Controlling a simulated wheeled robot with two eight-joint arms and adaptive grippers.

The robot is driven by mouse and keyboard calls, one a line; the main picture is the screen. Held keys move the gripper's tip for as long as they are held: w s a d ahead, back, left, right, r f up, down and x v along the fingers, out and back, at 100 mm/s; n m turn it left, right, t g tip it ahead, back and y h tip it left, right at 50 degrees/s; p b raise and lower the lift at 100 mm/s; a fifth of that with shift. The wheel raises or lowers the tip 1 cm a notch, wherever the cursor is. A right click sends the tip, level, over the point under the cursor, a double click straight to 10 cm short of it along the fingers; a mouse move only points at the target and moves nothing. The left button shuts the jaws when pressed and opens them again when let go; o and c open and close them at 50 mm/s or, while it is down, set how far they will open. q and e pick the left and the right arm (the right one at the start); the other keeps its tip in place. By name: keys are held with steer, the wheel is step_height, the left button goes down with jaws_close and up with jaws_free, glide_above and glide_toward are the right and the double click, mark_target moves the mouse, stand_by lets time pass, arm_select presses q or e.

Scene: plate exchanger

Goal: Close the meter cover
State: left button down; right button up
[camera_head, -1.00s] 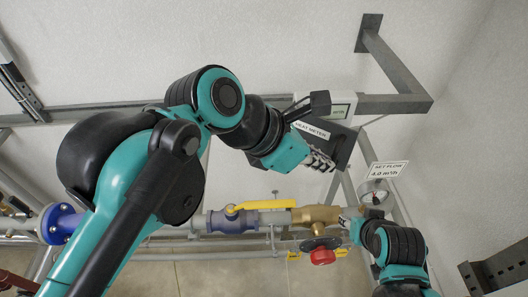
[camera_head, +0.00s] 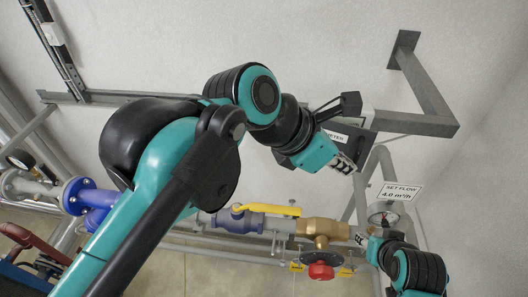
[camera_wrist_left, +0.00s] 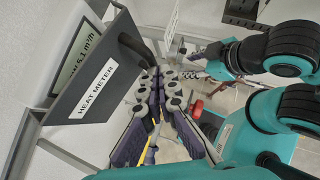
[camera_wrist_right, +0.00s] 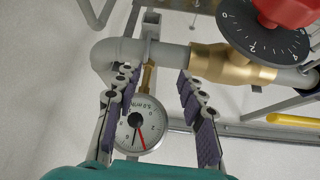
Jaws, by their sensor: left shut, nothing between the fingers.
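The heat meter (camera_head: 366,118) is on the wall rail, partly behind my left gripper. Its dark cover (camera_head: 353,142), labelled HEAT METER, hangs open. In the left wrist view the cover (camera_wrist_left: 72,105) stands at an angle before the meter's display (camera_wrist_left: 78,50), which still shows, reading about 5.1 m³/h. A black handle (camera_wrist_left: 137,50) is on the cover's edge. My left gripper (camera_head: 344,164) is shut and empty, close beside the cover; contact cannot be told. In its wrist view the gripper (camera_wrist_left: 166,92) is near the handle. My right gripper (camera_wrist_right: 158,92) is open, with nothing held.
A round gauge (camera_wrist_right: 139,129) is seen between the right fingers, under the SET FLOW sign (camera_head: 398,193). A brass valve (camera_head: 322,229) with a red knob (camera_head: 321,271) is beside the right gripper. A yellow lever (camera_head: 266,209) lies left. A steel bracket (camera_head: 425,85) juts out right.

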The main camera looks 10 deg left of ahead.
mark_target(355, 157)
arm_select(q)
steer(key=shift+w+d, duration=0.95)
steer(key=shift+d, duration=0.05)
steer(key=shift+w+d, duration=0.1)
steer(key=shift+w, duration=0.05)
steer(key=shift+w+b, duration=0.3)
arm_select(e)
steer(key=shift+a+f, duration=0.15)
steer(key=shift+f, duration=0.15)
arm_select(q)
steer(key=shift+d, duration=0.1)
